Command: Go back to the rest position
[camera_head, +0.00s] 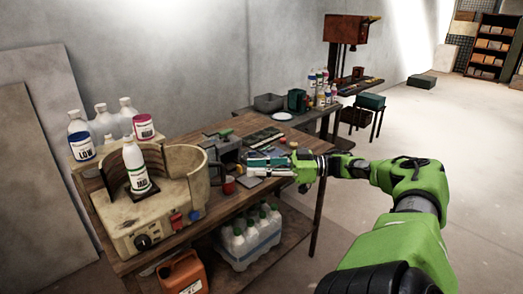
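My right arm comes in from the lower right and reaches left over the wooden workbench (133,262). My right gripper (258,166) is over the right part of the bench, among small dark items. Its fingers are small and blend with what lies behind them, so I cannot tell whether they are open or shut, or hold anything. My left gripper is not in view. A beige vat machine (120,218) stands on the left of the bench with a dial and red and blue buttons. A white bottle with a green label (136,170) stands upright in its curved shield.
An orange canister (182,274) and a crate of bottles (250,245) are below the bench top. The floor at right (480,150) is clear.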

